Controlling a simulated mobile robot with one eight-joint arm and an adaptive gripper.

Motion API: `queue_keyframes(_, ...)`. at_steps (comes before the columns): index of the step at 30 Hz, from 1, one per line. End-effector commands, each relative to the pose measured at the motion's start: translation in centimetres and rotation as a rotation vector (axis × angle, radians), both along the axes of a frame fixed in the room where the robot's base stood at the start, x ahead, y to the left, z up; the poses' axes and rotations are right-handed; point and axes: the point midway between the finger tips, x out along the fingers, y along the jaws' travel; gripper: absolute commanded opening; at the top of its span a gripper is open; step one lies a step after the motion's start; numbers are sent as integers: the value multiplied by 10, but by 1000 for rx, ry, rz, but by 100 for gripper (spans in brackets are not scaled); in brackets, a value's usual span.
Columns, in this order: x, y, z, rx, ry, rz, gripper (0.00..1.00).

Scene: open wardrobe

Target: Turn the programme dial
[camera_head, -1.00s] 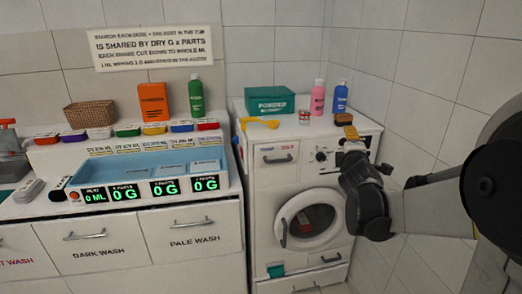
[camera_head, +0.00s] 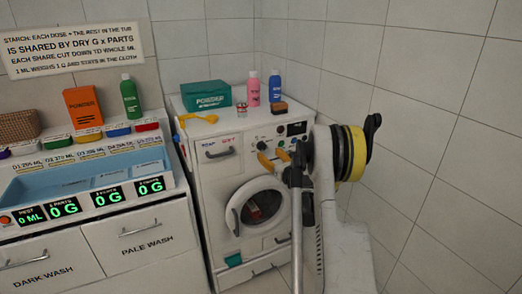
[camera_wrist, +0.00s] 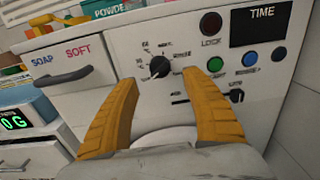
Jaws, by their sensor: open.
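The programme dial (camera_wrist: 159,66) is a black round knob with a pointer on the washing machine's white front panel, with small labels around it. In the wrist view it sits ahead of my gripper (camera_wrist: 160,85), between and beyond the two yellow fingers. The fingers are spread apart with nothing between them, and a gap to the dial seems to remain. In the head view the dial (camera_head: 261,145) shows just left of my gripper (camera_head: 273,162), whose yellow fingers point at the panel. My arm hides part of the panel's right side.
Right of the dial are a LOCK knob (camera_wrist: 211,23), a TIME display (camera_wrist: 258,26), coloured buttons and a slider (camera_wrist: 236,96). A SOAP/SOFT drawer handle (camera_wrist: 63,77) juts out at left. Below is the round door (camera_head: 258,207). A tiled wall (camera_head: 430,120) stands close at right.

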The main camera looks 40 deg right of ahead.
Motion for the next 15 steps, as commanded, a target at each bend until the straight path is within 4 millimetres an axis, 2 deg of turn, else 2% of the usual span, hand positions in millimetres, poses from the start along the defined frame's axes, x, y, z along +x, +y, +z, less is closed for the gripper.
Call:
queue_keyframes(1,11,-2,-3,1,0,2,56)
queue_keyframes(6,42,-9,-2,2,-1,1,56)
queue_keyframes(10,56,-13,-1,2,-1,-1,56)
queue_keyframes(15,64,-15,0,3,-2,-1,56)
